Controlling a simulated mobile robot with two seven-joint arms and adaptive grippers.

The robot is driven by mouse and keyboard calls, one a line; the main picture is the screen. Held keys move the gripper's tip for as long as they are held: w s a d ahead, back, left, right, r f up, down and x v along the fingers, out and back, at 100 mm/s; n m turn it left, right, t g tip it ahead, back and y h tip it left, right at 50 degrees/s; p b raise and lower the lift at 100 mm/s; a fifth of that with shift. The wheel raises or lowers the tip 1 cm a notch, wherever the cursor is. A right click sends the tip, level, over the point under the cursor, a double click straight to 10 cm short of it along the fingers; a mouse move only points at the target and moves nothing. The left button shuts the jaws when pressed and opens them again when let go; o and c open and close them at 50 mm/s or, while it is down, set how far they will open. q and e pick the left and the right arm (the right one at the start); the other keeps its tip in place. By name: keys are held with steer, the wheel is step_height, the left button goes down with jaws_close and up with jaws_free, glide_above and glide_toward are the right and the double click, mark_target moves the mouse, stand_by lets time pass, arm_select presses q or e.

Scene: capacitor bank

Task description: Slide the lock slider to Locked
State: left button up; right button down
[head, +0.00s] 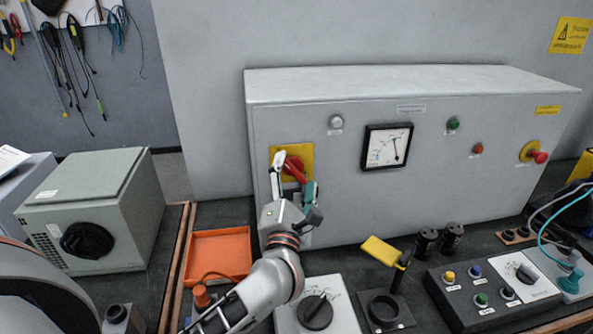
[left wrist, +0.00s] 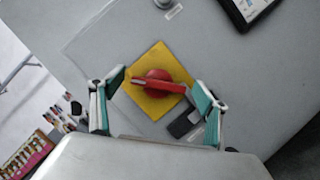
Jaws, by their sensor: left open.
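A red rotary handle (head: 294,167) sits on a yellow plate (head: 277,152) on the left of the grey cabinet front. It also shows in the left wrist view (left wrist: 158,84), on the yellow plate (left wrist: 150,65). A small dark block (left wrist: 184,123) on a light grey strip lies beside the plate in the wrist view; it looks like the lock slider, but its markings are not legible. My left gripper (head: 295,178) is open in front of the handle, its fingers on either side; contact cannot be told. In the head view it hides the slider. My right gripper is not in view.
The cabinet (head: 330,105) carries a meter (head: 387,146), lamps and a red stop button (head: 538,156). Below are an orange tray (head: 218,254), a white dial panel (head: 317,306), a yellow-tagged part (head: 382,251) and a button box (head: 490,290). A grey unit (head: 95,205) stands left.

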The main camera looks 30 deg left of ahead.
arm_select(q)
steer(key=shift+w+a+r, duration=0.15)
steer(key=shift+w+a, duration=0.1)
steer(key=shift+w, duration=0.3)
steer(key=c, duration=1.1)
steer(key=shift+f+n+b, duration=0.2)
steer(key=shift+n+b, duration=0.4)
steer(key=shift+b, duration=0.15)
steer(key=shift+r+n+y, duration=0.15)
steer(key=shift+n+y, duration=0.25)
steer(key=o, duration=1.1)
